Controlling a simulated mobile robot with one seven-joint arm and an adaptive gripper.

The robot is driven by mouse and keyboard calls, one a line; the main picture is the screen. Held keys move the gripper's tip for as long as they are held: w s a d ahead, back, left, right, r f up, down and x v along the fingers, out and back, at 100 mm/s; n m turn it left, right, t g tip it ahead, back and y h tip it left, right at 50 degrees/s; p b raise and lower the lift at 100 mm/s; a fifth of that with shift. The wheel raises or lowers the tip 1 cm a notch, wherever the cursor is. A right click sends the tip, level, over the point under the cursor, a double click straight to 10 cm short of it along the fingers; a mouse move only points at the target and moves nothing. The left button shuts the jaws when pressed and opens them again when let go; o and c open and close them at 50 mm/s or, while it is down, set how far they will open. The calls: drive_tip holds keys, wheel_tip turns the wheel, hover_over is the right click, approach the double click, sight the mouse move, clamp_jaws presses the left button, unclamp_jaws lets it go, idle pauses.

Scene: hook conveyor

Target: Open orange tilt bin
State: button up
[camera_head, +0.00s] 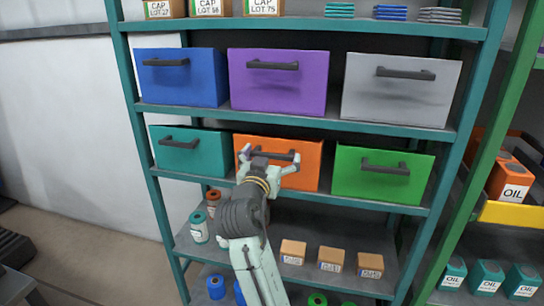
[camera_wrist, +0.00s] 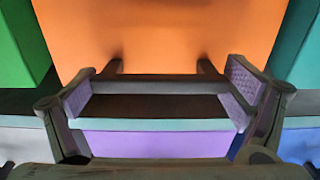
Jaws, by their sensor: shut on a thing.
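The orange tilt bin (camera_head: 309,170) sits in the middle of the lower bin row, between a teal bin and a green bin. Its front looks level with theirs, with no clear tilt. Its dark bar handle (camera_wrist: 155,87) crosses the wrist view, with the orange front (camera_wrist: 160,35) behind it. My gripper (camera_head: 270,158) is at the handle, with one finger towards each end. In the wrist view my gripper (camera_wrist: 160,95) has its pads at both sides and is shut on the handle. My wrist hides the bin's lower left front.
The teal bin (camera_head: 180,158) and green bin (camera_head: 385,185) stand close on either side. Blue (camera_head: 180,85), purple (camera_head: 285,90) and grey (camera_head: 400,100) bins are above. Small boxes (camera_head: 331,260) and spools (camera_head: 213,200) stand on the shelf below. A green rack post (camera_head: 490,130) is at right.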

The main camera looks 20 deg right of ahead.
drive_tip(key=c, duration=0.5)
drive_tip(key=s+a+f+t+h+b, duration=0.1)
drive_tip(key=s+f+t+b, duration=0.1)
drive_tip(key=b, duration=0.7)
drive_tip(key=s+a+f+t+h+b, duration=0.2)
drive_tip(key=f+t+b, duration=0.1)
drive_tip(key=b, duration=0.7)
drive_tip(key=s+a+f+t+h+b, duration=0.1)
drive_tip(key=s+f+t+h+b, duration=0.1)
drive_tip(key=b, duration=0.7)
drive_tip(key=shift+s+a+f+t+b, duration=0.15)
drive_tip(key=shift+s+t+b, duration=0.05)
drive_tip(key=shift+t+b, duration=0.2)
drive_tip(key=shift+c, duration=0.2)
drive_tip(key=shift+s+f+b, duration=0.1)
drive_tip(key=shift+f+b, duration=0.25)
drive_tip(key=shift+b, duration=0.25)
drive_tip(key=o, duration=1.3)
drive_tip(key=shift+o, duration=0.2)
drive_tip(key=shift+a, duration=0.1)
